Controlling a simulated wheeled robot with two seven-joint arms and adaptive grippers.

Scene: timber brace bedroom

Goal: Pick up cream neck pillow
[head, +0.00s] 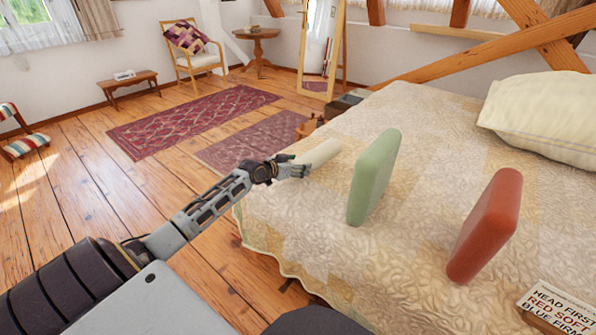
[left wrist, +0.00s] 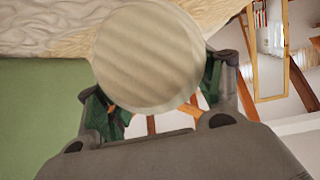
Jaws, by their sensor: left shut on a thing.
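The cream neck pillow (head: 320,154) is a pale roll at the left edge of the bed, beside the green cushion. My left gripper (head: 296,168) is shut on its near end. In the left wrist view the pillow's round, ribbed end (left wrist: 150,57) sits between the two fingers (left wrist: 160,100) of my left gripper. Whether the pillow touches the bed cannot be told. My right gripper is not in view.
A green cushion (head: 373,178) and a red cushion (head: 485,226) stand upright on the bed (head: 330,255). A large cream pillow (head: 545,115) lies at the back right.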

